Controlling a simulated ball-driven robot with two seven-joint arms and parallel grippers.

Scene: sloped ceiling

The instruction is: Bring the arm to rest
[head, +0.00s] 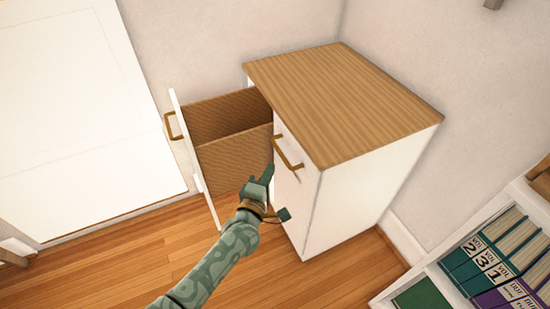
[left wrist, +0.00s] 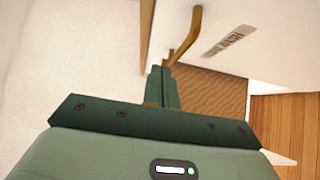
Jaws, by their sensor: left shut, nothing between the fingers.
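My left gripper (head: 268,173) is shut and empty, in front of the white cabinet, just below the brass handle (head: 288,153) of its closed front panel. In the left wrist view the shut fingers (left wrist: 159,84) point towards the same brass handle (left wrist: 187,38). I cannot tell if they touch it. My left arm comes in from the bottom of the head view. My right gripper is not in view.
The white cabinet (head: 340,205) has a wooden top (head: 345,100). A drawer (head: 233,158) beside the closed panel stands pulled out. A white door (head: 75,110) is at left, and a bookshelf (head: 455,298) with several binders at lower right. Wooden floor (head: 120,270) is clear at lower left.

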